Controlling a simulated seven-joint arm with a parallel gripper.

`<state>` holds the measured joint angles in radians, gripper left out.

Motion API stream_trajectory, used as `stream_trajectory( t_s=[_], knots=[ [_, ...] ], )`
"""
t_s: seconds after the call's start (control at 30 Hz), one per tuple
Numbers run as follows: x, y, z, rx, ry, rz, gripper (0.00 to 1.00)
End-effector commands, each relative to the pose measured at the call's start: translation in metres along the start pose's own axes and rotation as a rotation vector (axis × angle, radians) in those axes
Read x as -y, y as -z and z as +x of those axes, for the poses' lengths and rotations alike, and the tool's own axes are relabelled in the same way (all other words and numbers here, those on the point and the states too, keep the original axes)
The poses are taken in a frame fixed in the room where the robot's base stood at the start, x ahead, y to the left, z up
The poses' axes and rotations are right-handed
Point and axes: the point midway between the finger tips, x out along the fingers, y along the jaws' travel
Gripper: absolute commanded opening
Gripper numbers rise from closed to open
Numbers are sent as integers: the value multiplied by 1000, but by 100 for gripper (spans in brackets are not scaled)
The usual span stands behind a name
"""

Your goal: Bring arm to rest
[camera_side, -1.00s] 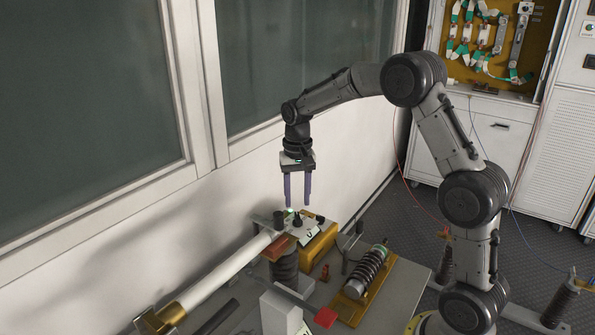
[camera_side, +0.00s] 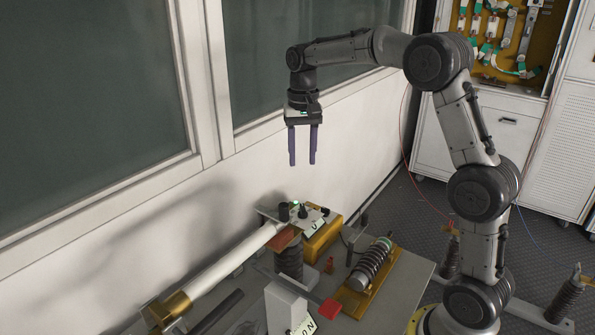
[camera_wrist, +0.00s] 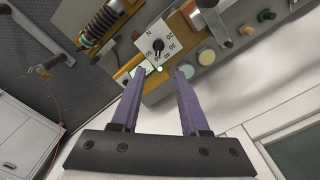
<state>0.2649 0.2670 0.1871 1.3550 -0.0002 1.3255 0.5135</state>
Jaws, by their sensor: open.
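My gripper (camera_side: 303,162) hangs pointing down, high above the test bench, with its two purple fingers apart and nothing between them. In the wrist view my gripper (camera_wrist: 158,71) is also open and empty. Below it is a dial plate with numbers and a black knob (camera_wrist: 158,46), and a small green light (camera_wrist: 160,68) glows close to it. In the side view the black knob (camera_side: 303,212) sits on the yellow box (camera_side: 322,238), well below the fingertips.
A long white tube (camera_side: 225,262) lies on the bench (camera_side: 395,290) at left. A ribbed coil (camera_side: 370,264) on a yellow base stands at right. A red block (camera_side: 329,308) is near the front. The window wall is behind my gripper. The air around the fingers is clear.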

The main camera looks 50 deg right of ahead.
Motion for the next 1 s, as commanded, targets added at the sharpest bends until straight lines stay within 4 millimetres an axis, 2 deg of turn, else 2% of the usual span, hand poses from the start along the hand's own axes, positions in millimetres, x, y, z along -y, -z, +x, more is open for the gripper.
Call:
stream_trajectory(
  t_s=[0.07,0.17,0.3,0.47,0.63,0.8,0.9,1.0],
  knots=[
    [5,-6,-20,-40,23,-16,45],
    [5,-29,-50,-88,53,-45,45],
    [-5,-83,-84,-157,98,-112,45],
    [-27,-144,-100,-239,148,-227,45],
    [-57,-204,-90,-327,193,-377,45],
    [-87,-252,-56,-406,219,-542,45],
    [-99,-267,-32,-434,218,-622,45],
    [-106,-274,-11,-438,204,-683,45]
  ],
)
